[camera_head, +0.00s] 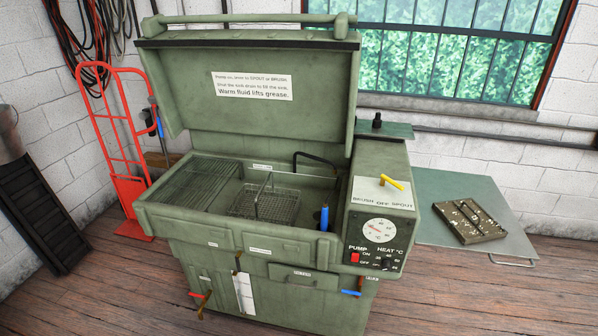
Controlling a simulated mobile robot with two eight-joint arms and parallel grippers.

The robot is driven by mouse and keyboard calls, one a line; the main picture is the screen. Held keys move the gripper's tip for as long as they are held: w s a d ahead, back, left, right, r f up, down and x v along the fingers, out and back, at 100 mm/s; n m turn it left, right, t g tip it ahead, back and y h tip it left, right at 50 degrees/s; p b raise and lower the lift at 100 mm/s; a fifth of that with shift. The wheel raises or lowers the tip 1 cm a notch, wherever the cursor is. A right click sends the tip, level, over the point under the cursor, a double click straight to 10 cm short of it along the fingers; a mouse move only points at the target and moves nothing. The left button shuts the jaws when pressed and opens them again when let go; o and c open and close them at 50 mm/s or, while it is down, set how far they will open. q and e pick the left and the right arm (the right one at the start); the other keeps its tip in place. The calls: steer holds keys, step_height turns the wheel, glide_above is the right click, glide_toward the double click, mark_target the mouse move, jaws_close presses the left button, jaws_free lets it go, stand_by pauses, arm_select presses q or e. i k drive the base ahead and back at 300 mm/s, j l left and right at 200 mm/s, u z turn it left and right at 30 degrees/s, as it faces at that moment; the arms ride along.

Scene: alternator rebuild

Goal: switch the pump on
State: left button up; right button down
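The pump switch (355,258) is a small red switch under the word PUMP, low on the black control panel (402,233) of the green parts washer (250,222). ON is printed beside it. The switch is too small to tell which way it is set. A dark HEAT knob (387,263) is to its right and a white round dial (379,231) is above. A yellow lever (391,183) on top of the control box points right, toward the SPOUT side of its BRUSH OFF SPOUT label. Neither of my grippers shows in the head view.
The washer's lid (255,122) stands open. A wire basket (262,204) and a blue-handled brush (324,217) are in the sink. A side shelf (445,190) at right holds a dirty flat block (468,222). A red hand truck (112,140) stands left. Floor in front is clear.

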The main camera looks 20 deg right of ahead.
mark_target(355, 257)
steer(key=z, duration=1.35)
